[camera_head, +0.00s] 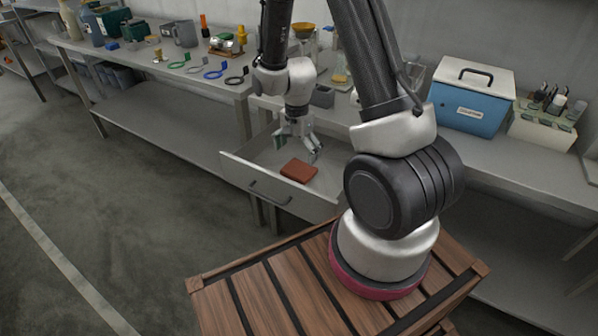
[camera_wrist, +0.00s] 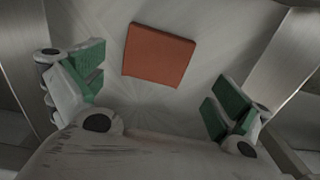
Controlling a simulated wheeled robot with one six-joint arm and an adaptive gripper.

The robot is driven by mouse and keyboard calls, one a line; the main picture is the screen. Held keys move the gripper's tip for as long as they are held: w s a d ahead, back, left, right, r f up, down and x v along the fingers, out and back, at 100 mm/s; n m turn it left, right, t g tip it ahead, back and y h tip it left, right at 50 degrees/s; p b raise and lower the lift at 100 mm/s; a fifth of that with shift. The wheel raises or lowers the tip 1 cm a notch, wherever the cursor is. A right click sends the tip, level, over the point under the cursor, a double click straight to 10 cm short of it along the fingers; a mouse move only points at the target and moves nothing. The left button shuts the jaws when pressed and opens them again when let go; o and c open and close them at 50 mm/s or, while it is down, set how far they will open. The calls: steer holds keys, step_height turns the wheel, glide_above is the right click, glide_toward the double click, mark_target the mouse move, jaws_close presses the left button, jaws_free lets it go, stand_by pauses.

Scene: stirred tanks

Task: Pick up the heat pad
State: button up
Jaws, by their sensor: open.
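The heat pad looks like a flat, reddish-brown rectangular slab (camera_head: 299,171) lying on the floor of an open drawer (camera_head: 237,166). In the wrist view the same pad (camera_wrist: 159,54) lies flat beyond the fingertips, near the top middle. My gripper (camera_head: 296,144) is over the drawer, pointing down, just behind the pad as seen from the head. In the wrist view its green-padded fingers (camera_wrist: 158,92) are spread wide with nothing between them. The pad is not touched by the fingers.
The drawer's front wall and side walls stand close around the gripper. The bench above holds a blue box (camera_head: 471,95), a white rack with bottles (camera_head: 546,122), and several coloured rings, tools and containers toward the left. The drawer floor around the pad is bare.

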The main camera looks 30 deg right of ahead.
mark_target(299, 169)
steer(key=f, duration=0.6)
steer(key=shift+s+d+f, duration=0.1)
steer(key=shift+d, duration=0.15)
steer(key=c, duration=0.7)
